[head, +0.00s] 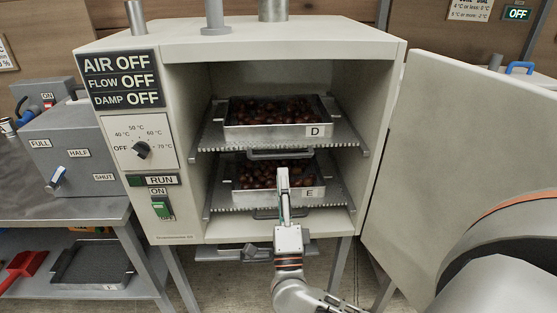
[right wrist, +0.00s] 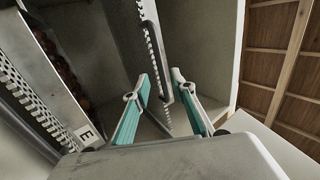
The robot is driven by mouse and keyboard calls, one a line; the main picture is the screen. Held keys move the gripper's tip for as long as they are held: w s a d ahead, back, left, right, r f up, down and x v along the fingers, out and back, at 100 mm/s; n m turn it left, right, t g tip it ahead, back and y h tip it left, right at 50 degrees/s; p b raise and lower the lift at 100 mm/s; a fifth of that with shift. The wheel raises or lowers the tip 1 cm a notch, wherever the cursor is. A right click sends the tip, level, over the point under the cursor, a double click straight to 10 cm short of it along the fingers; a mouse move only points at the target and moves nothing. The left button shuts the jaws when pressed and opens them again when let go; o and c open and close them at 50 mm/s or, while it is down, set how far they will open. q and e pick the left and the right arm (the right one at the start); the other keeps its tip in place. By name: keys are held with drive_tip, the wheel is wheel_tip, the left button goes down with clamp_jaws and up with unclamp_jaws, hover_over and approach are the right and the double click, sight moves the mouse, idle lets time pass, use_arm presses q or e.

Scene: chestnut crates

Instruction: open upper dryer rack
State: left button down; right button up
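The upper dryer rack (head: 345,140) is a grey toothed shelf inside the open dryer (head: 180,80), carrying a tray (head: 270,132) labelled D. Its grey bar handle (head: 262,155) runs along the front edge. My right gripper (head: 283,173) is just below this handle, in front of the lower rack (head: 335,195) and the tray labelled E (head: 245,194). In the right wrist view its two teal-padded fingers (right wrist: 164,82) are apart. The upper handle (right wrist: 153,35) reaches between or just beyond the fingertips; I cannot tell whether they touch it. My left gripper is not in view.
The dryer door (head: 450,140) stands wide open on the right. A control panel (head: 125,80) reads AIR, FLOW and DAMP OFF. A grey box (head: 75,150) stands on a metal table at the left, with a red scoop (head: 22,267) and dark tray (head: 92,265) below.

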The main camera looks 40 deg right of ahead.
sight(281, 156)
drive_tip(key=x, duration=0.7)
drive_tip(key=shift+r, duration=0.1)
drive_tip(key=shift+c, duration=0.3)
clamp_jaws()
